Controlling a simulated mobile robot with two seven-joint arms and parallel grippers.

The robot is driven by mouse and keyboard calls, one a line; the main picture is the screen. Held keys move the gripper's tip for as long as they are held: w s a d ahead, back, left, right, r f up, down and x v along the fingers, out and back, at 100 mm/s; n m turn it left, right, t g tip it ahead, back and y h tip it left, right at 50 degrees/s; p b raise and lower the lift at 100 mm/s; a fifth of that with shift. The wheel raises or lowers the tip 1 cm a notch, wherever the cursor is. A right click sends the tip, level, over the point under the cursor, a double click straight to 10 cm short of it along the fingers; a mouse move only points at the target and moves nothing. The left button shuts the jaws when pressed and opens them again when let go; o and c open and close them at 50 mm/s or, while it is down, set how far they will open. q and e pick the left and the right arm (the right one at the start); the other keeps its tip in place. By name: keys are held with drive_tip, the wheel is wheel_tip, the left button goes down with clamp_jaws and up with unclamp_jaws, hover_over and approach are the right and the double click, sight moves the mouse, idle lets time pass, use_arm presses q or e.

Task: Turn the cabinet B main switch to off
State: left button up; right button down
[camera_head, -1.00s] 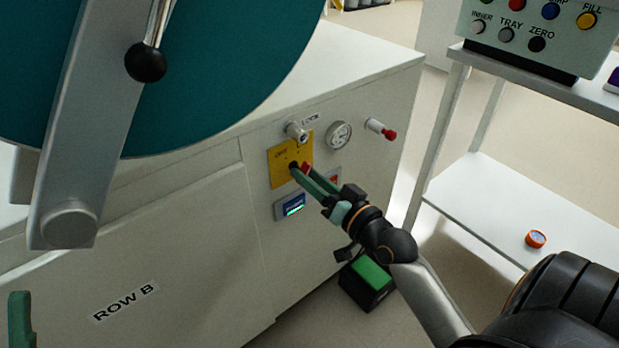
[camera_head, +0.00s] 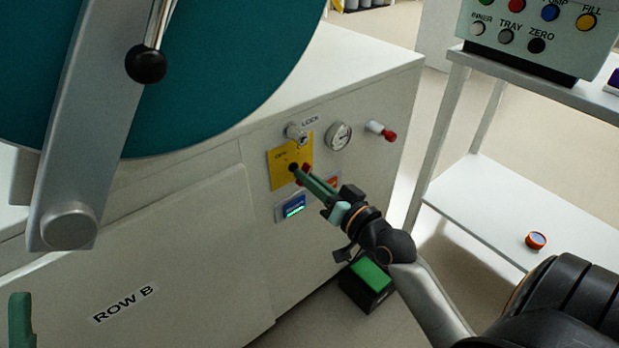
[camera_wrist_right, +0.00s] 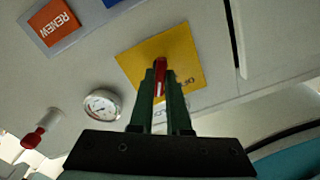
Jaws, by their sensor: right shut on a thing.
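The cabinet B main switch has a yellow plate (camera_head: 278,178) on the front of the white cabinet (camera_head: 215,220), with a red handle (camera_head: 306,167) on it. In the right wrist view the red handle (camera_wrist_right: 159,78) lies between the two green fingers of my right gripper (camera_wrist_right: 160,85), lengthwise along them. The right gripper (camera_head: 300,175) is shut on it, and its fingers hide part of the handle and plate. An OFF label (camera_head: 281,155) is on the plate's upper left. Only one green finger of my left gripper (camera_head: 20,320) shows at the lower left edge.
Close around the plate are a lock knob (camera_head: 297,131), a gauge (camera_head: 339,135), a red-tipped valve (camera_head: 381,131), a blue display (camera_head: 293,207) and an orange RENEW label (camera_wrist_right: 55,22). A shelf rack (camera_head: 520,215) stands to the right.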

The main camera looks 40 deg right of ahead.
use_arm(q)
drive_tip(key=shift+r, duration=0.2)
drive_tip(key=shift+r+p, duration=2.4)
drive_tip(key=shift+p, duration=0.2)
drive_tip(key=w+f+n+y, duration=0.2)
drive_tip(key=f+y, duration=0.1)
drive_tip(key=w+a+f+y, duration=0.1)
drive_tip(key=shift+w+f+n+y+p, duration=0.25)
drive_tip(key=shift+f+n+y+p, duration=0.05)
drive_tip(key=shift+n, duration=0.1)
use_arm(e)
drive_tip(key=n, duration=0.6)
drive_tip(key=shift+a, duration=0.1)
drive_tip(key=c, duration=0.9)
unclamp_jaws()
drive_tip(key=shift+s, duration=0.1)
